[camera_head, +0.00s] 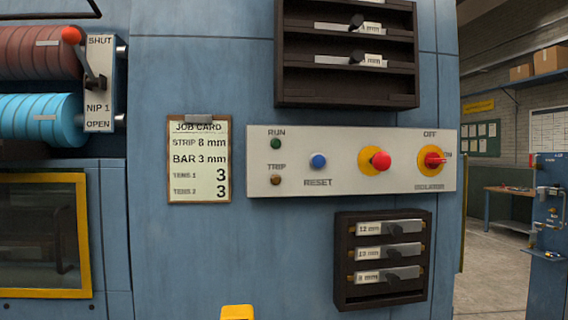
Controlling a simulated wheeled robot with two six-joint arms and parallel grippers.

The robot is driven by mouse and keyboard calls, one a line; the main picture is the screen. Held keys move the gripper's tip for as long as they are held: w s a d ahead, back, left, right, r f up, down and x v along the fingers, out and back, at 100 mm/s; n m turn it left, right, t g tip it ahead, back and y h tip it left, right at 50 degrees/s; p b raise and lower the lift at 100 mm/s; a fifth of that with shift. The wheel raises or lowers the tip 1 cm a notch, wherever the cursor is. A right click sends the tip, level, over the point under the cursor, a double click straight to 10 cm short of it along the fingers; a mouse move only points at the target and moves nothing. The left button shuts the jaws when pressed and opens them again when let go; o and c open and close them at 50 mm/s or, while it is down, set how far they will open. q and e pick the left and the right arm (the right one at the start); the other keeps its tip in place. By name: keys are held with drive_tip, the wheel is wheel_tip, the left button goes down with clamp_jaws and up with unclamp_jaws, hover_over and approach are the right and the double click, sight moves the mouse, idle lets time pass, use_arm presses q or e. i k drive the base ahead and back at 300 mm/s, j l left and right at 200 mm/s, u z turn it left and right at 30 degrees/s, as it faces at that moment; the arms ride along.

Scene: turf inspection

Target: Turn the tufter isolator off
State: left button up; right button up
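The tufter isolator (433,158) is a red rotary handle on a yellow round plate at the right end of a pale control panel (345,188). Neither of my grippers shows in the head view.
The panel also carries a red push button (381,160) on yellow, a blue reset button (318,161), a green run lamp (276,143) and a brown trip lamp (275,180). Dark racks (345,95) sit above and below. A job card (199,160) hangs left.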

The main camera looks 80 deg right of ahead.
sight(432, 160)
drive_tip(key=j+z, duration=0.2)
drive_tip(key=z, duration=2.85)
drive_tip(key=l, duration=0.1)
